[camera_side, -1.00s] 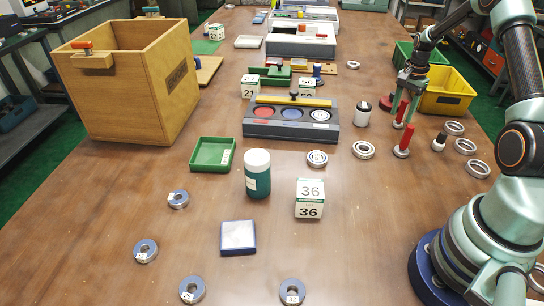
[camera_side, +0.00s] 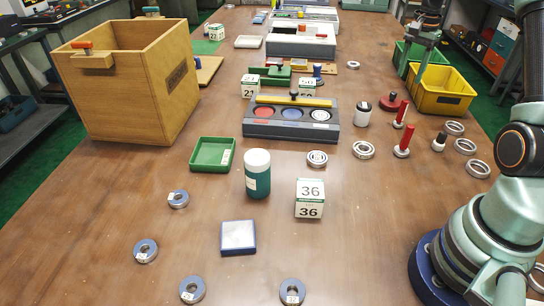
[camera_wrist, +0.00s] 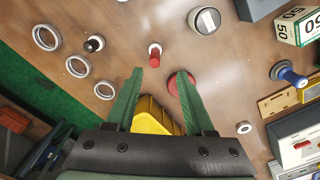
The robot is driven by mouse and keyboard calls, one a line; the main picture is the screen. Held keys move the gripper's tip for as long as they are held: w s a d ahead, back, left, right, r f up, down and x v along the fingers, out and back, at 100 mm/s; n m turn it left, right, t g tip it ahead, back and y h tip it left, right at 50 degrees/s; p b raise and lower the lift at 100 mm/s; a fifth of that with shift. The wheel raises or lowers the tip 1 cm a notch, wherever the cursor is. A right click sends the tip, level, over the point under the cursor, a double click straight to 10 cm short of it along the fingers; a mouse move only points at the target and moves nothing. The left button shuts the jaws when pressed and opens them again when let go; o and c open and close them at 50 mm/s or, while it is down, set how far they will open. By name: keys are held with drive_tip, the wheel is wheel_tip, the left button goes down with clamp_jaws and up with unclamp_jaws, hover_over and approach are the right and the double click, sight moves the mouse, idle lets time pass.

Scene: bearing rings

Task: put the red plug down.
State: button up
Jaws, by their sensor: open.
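Two red plugs with pale metal ends stand on the table at the right in the side view: a nearer one (camera_side: 404,140) and a farther one (camera_side: 402,113). One red plug (camera_wrist: 155,55) shows clearly in the wrist view, beyond the fingertips. I cannot tell which of the two it is.
A dark red disc (camera_side: 394,102) lies behind the plugs; my finger partly covers it in the wrist view. A yellow bin (camera_side: 446,103) is behind. The table's front middle has free room.

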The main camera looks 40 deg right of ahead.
drive_tip(key=a+r+n+t, duration=0.1)
drive_tip(key=a+r+n, duration=0.3)
drive_tip(key=a, duration=0.5)
drive_tip(key=a+r+n+t, duration=0.1)
drive_tip(key=a+r+n, duration=0.35)
drive_tip(key=a, duration=0.35)
drive_tip(key=s+a+n+t, duration=0.1)
drive_tip(key=s+a+n, duration=0.3)
drive_tip(key=a, duration=0.4)
drive_tip(key=s+a+n+t, duration=0.2)
drive_tip(key=s+a+n, duration=0.2)
drive_tip(key=a, duration=0.4)
drive_tip(key=shift+s+f+n, duration=0.15)
drive_tip(key=shift+s+n, duration=0.05)
drive_tip(key=shift+n, duration=0.15)
drive_tip(key=shift+a, duration=0.1)
